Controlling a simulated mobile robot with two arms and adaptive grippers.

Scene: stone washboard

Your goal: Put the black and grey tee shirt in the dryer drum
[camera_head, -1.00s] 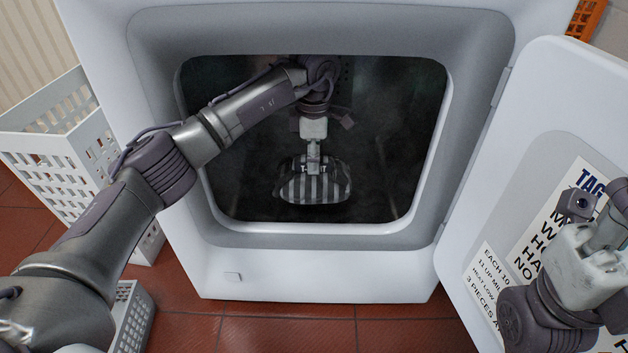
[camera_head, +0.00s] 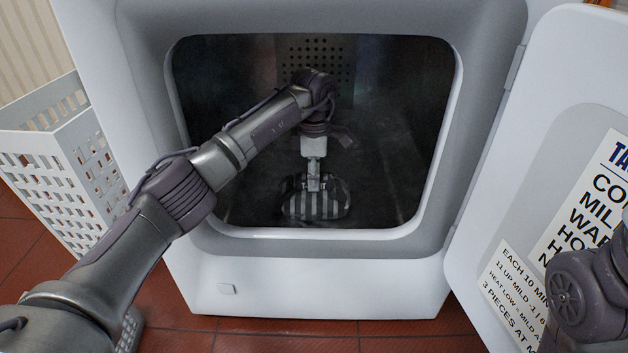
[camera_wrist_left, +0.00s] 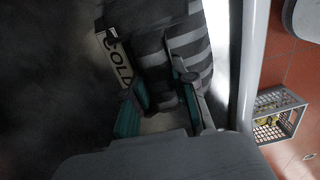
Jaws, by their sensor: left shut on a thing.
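The black and grey striped tee shirt (camera_head: 318,206) is a rounded bundle inside the dryer drum (camera_head: 385,165), near the front of its floor. My left gripper (camera_head: 313,186) reaches through the open door and is shut on the top of the shirt. In the left wrist view the stripes of the shirt (camera_wrist_left: 188,42) show beyond and between the fingers of my left gripper (camera_wrist_left: 168,105), and a white label with dark letters (camera_wrist_left: 117,60) lies beside it. Whether the shirt touches the drum floor is hard to tell. My right arm (camera_head: 590,290) shows at the right edge; its fingers are out of frame.
The dryer door (camera_head: 560,85) stands open to the right with a printed notice on it. A tall white basket (camera_head: 75,190) stands left of the dryer. A grey crate (camera_wrist_left: 285,105) sits on the red tiles (camera_head: 280,340). The drum is clear around the shirt.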

